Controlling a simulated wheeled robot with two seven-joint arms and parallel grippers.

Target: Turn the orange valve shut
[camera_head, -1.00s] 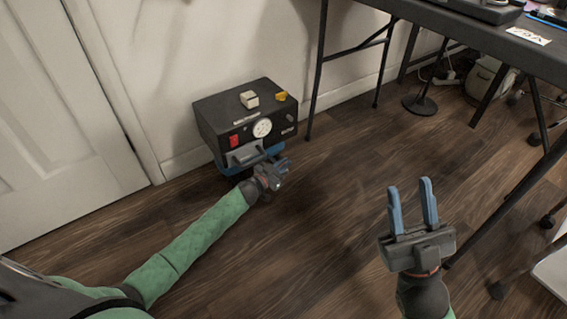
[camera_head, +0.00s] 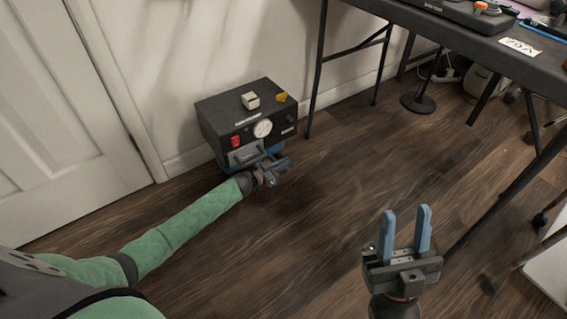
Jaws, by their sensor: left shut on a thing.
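A black box (camera_head: 213,124) stands on the floor against the wall, with a red switch, a round white gauge and a grey handle-like part on its front. A small yellow-orange piece (camera_head: 281,97) sits on its top right; I cannot tell whether it is the valve. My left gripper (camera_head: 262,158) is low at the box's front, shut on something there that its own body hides. No other orange part shows on the box. My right gripper (camera_head: 407,212) is open and empty over the floor, fingers pointing up in the picture.
A cream block (camera_head: 250,100) sits on the box. A dark table (camera_head: 470,38) with thin legs stands at the right, bearing tools and a small orange-topped item (camera_head: 480,6). A white door (camera_head: 60,130) is at the left. The floor between box and table is clear.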

